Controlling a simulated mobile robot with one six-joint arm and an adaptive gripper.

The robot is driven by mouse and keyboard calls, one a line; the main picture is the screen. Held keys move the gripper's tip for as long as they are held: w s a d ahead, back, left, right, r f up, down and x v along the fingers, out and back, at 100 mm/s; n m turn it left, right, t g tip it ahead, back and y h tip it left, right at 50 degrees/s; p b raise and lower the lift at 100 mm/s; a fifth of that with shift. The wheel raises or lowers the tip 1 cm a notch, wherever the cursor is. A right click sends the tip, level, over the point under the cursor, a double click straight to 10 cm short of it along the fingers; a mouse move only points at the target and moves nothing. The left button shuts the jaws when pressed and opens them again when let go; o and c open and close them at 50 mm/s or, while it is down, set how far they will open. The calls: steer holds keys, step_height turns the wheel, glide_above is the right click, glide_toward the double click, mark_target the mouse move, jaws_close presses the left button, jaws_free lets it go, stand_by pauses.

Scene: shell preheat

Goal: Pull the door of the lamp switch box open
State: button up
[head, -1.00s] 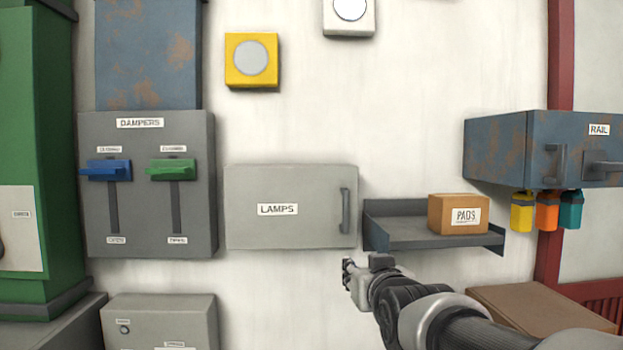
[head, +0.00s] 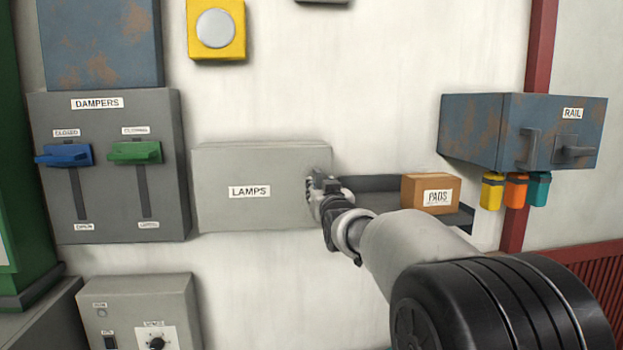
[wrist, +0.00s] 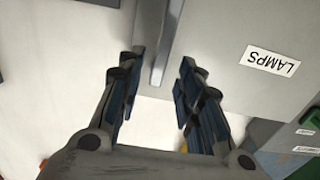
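The lamp switch box (head: 265,165) is a grey wall box with a LAMPS label, and its door looks shut. It also shows, upside down, in the wrist view (wrist: 225,40). My gripper (head: 318,185) is at the right edge of the door and hides the handle in the head view. In the wrist view the grey bar handle (wrist: 166,45) lies in line with the gap between the fingers of my gripper (wrist: 161,68), nearer the left finger. The fingers are open. I cannot tell whether they touch the handle.
A shelf (head: 375,190) with a PADS carton (head: 430,193) is just right of the box, behind my arm. A blue-grey RAIL cabinet (head: 470,125) hangs further right. The DAMPERS panel (head: 110,190) is close on the left. A dial box (head: 140,310) stands below.

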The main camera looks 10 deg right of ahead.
mark_target(319, 184)
steer(key=w+p, duration=0.1)
steer(key=w, duration=0.4)
steer(key=shift+c, duration=0.5)
jaws_close()
